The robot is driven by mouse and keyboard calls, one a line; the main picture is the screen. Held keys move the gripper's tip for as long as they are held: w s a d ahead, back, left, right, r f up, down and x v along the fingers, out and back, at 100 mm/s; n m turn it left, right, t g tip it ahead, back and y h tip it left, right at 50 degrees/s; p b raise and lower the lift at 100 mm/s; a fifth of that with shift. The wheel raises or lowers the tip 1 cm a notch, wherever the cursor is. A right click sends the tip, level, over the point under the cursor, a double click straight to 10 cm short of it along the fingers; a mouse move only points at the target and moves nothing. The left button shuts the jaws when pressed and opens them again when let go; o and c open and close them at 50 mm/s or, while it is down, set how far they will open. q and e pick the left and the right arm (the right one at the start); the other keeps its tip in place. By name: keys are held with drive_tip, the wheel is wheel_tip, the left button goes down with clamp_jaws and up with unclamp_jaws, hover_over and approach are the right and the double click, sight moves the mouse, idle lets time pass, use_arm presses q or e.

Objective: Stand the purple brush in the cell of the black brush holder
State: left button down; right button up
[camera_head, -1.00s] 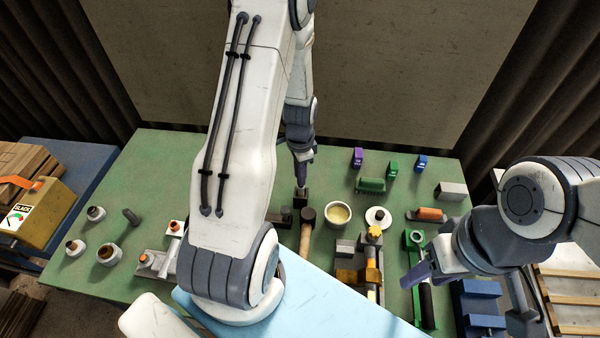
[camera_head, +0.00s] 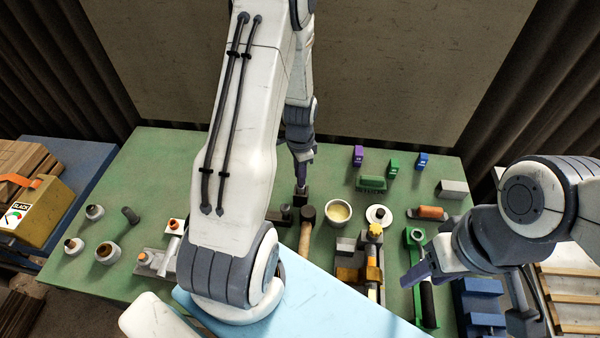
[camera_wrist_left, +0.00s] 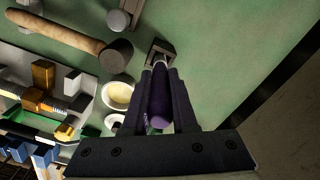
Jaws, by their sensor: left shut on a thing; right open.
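The purple brush (camera_wrist_left: 160,100) is between the fingers of my left gripper (camera_wrist_left: 160,82) in the left wrist view. The gripper is shut on it. The black brush holder (camera_wrist_left: 160,48) is just past the fingertips, and the brush's far end lines up with its opening. I cannot tell how deep the end is in the cell. In the head view my left gripper (camera_head: 302,168) is directly above the holder (camera_head: 301,196), and the brush is mostly hidden by the fingers. My right gripper (camera_head: 416,274) is open and empty above the table's right front.
A hammer (camera_head: 307,213) and a cream-filled bowl (camera_head: 338,212) are close to the holder. Small purple (camera_head: 358,155), green (camera_head: 393,166) and blue (camera_head: 421,162) blocks stand at the back right. My left arm hides the table's middle left. The green table (camera_head: 240,150) is clear behind the holder.

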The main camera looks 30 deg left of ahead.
use_arm(q)
drive_tip(key=shift+f+b, duration=0.9)
drive_tip(key=shift+f, duration=0.4)
idle(1.4)
drive_tip(key=c, duration=0.6)
unclamp_jaws()
wheel_tip(320, 180, up, 9)
drive_tip(key=shift+b, duration=0.9)
drive_tip(key=shift+r, duration=0.75)
drive_tip(key=s+d+r+b, duration=0.1)
drive_tip(key=s+d+r, duration=0.15)
drive_tip(key=d, duration=0.65)
drive_tip(key=s+d+r+b, duration=0.1)
drive_tip(key=s+d+r, duration=0.15)
drive_tip(key=d, duration=0.55)
drive_tip(key=shift+h, duration=0.5)
drive_tip(key=s+d, duration=0.2)
drive_tip(key=s, duration=0.2)
drive_tip(key=s+d+r+b, duration=0.1)
drive_tip(key=s+d, duration=0.2)
drive_tip(key=s, duration=0.2)
drive_tip(key=s+d, duration=0.3)
drive_tip(key=s, duration=0.2)
drive_tip(key=shift+s+r, duration=0.1)
drive_tip(key=shift+r, duration=0.2)
